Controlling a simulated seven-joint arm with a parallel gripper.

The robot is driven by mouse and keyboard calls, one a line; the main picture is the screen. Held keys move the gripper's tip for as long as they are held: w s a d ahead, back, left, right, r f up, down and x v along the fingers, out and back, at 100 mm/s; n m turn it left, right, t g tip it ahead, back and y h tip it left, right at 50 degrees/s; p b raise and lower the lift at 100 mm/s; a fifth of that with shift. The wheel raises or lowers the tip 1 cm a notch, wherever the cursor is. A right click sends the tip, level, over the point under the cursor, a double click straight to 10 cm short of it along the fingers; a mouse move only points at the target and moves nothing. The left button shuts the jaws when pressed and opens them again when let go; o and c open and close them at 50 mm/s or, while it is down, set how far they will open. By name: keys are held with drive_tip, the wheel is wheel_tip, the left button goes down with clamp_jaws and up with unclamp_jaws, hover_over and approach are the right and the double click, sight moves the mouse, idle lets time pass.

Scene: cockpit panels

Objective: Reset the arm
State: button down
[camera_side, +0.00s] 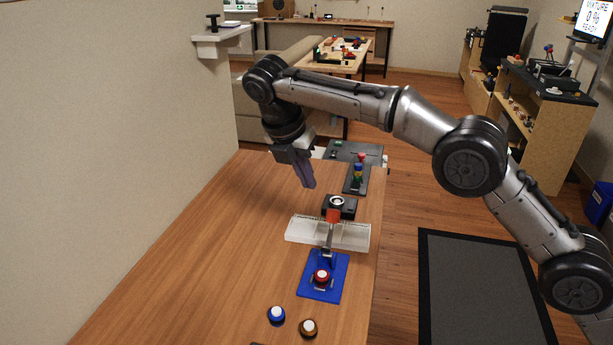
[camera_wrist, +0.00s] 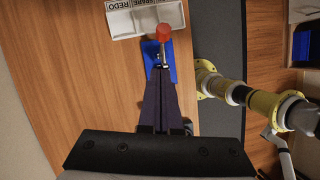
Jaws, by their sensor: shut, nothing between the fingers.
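My gripper (camera_side: 307,178) hangs above the wooden table in the side view, pointing down with its dark fingers together and nothing between them. In the wrist view the shut fingers (camera_wrist: 160,75) point toward a lever with a red-orange knob (camera_wrist: 163,31). In the side view the lever's orange-red top (camera_side: 333,215) stands on a blue base plate (camera_side: 338,262), to the right of and below my fingertips. The gripper appears apart from the lever and everything on the table.
A white labelled tray (camera_side: 300,231) lies behind the blue plate, which carries a red button (camera_side: 321,277). A blue button (camera_side: 276,314) and an orange one (camera_side: 308,327) are near the front. A black box (camera_side: 345,208) stands behind the tray. The table's left side is clear.

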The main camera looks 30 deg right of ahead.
idle(0.4)
drive_tip(key=d+r+m+t, duration=0.1)
drive_tip(key=d+r, duration=0.3)
drive_tip(key=r, duration=0.3)
drive_tip(key=s+d+r+m+t+y, duration=0.15)
drive_tip(key=s+d+r+m, duration=0.35)
drive_tip(key=s+d+r, duration=0.75)
drive_tip(key=s+d+f+m, duration=0.1)
drive_tip(key=s+d+m, duration=0.1)
drive_tip(key=s, duration=0.4)
drive_tip(key=s+d+f+m, duration=0.2)
drive_tip(key=s, duration=0.4)
drive_tip(key=s+a+f+m+t+y, duration=0.1)
drive_tip(key=s+f+m+t+y, duration=0.1)
drive_tip(key=s+f+m, duration=1)
drive_tip(key=shift+s+f+m, duration=0.15)
drive_tip(key=shift+f+m, duration=1.15)
drive_tip(key=shift+f, duration=0.7)
